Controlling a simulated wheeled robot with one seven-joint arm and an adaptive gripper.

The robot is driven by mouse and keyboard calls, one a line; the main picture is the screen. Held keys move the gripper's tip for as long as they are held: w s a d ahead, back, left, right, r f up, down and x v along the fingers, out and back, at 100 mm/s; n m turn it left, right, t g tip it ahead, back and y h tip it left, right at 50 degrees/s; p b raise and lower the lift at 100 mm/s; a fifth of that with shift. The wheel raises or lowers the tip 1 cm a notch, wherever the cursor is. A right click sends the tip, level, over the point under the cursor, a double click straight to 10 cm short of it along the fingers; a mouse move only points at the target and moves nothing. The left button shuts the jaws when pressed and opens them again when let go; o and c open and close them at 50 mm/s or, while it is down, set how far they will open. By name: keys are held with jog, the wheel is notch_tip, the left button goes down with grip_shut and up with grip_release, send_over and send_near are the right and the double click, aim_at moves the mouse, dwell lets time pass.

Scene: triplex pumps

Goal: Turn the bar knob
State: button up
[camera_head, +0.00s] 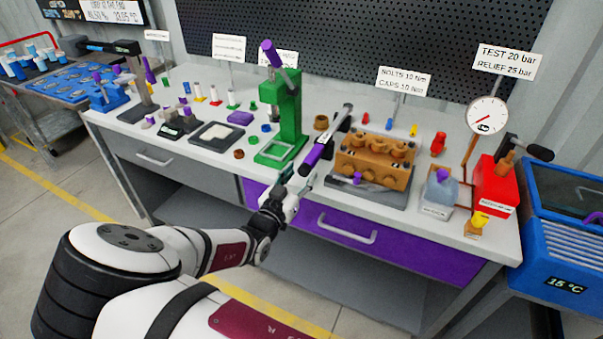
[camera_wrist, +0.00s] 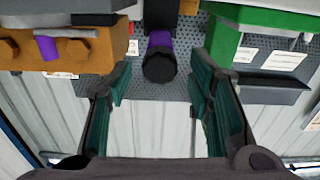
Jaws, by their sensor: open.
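My gripper (camera_head: 298,181) is at the front edge of the workbench, by the black-and-purple handle (camera_head: 314,155) of a long tool. In the wrist view my gripper (camera_wrist: 158,85) has its two dark green fingers wide apart with nothing held between them. The handle's round black end (camera_wrist: 158,66) appears between and beyond the fingertips; I cannot tell whether they touch it. No part is clearly marked as the bar knob. A small purple piece is on the front of the brown pump block (camera_head: 374,158), and a yellow knob (camera_head: 480,218) is at the bench's right front.
A green press (camera_head: 287,110) stands left of my gripper. Right of the pump block are a clear container (camera_head: 440,190), a red box (camera_head: 494,187) and a round gauge (camera_head: 487,115). A blue bath (camera_head: 570,230) adjoins the bench. A purple drawer (camera_head: 380,245) is below my gripper.

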jog(key=shift+w+d, duration=0.25)
jog(key=shift+w, duration=0.45)
grip_shut()
